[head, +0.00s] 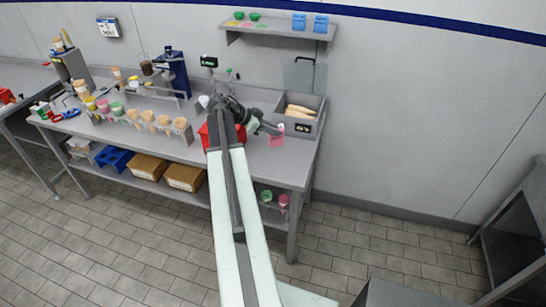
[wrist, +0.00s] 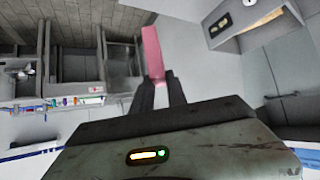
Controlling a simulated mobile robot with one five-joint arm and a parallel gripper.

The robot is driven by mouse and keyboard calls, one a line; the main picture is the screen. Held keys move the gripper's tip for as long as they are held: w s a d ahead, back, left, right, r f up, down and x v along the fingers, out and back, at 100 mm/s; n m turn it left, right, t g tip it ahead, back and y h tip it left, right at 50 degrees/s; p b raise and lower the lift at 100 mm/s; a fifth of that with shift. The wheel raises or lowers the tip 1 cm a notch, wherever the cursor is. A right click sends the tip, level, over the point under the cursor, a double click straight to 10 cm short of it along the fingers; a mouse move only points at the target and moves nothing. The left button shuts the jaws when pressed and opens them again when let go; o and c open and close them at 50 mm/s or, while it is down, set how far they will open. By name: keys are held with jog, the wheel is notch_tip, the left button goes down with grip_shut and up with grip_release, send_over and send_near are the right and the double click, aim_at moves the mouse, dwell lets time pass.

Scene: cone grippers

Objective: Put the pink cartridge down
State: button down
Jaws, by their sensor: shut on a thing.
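The pink cartridge (head: 277,141) is at the end of my arm, above the right end of the grey workbench (head: 262,163). It also shows in the wrist view (wrist: 153,52), upright in the picture between my fingertips. My gripper (head: 269,129) is shut on it; in the wrist view the two dark fingers (wrist: 159,92) close around its lower end. Whether the cartridge touches the bench is hard to tell.
A grey bin (head: 307,105) with tan items stands behind right of my gripper. A red object (head: 204,134) is partly behind my arm. Several cones (head: 163,122) stand in a rack to the left. A wall shelf (head: 275,29) hangs above. The bench front right looks clear.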

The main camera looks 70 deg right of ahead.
jog(key=w+a+f+n+t+h+b, duration=0.1)
jog(key=w+f+b, duration=0.4)
jog(key=f+b, duration=0.3)
jog(key=w+a+f+n+b, duration=0.1)
jog(key=w+f+b, duration=0.3)
jog(key=f+b, duration=0.35)
jog(key=s+d+f+b, duration=0.1)
jog(key=d, duration=0.4)
jog(key=s+d+f+b, duration=0.1)
jog(key=d+f+b, duration=0.1)
jog(key=d, duration=0.3)
jog(key=s+d+f+b, duration=0.2)
jog(key=d, duration=0.3)
jog(key=shift+s+d, duration=0.1)
jog(key=shift+d, duration=0.25)
jog(key=shift+r, duration=0.15)
jog(key=c, duration=1.7)
grip_release()
jog(key=shift+f, duration=0.2)
jog(key=o, duration=0.4)
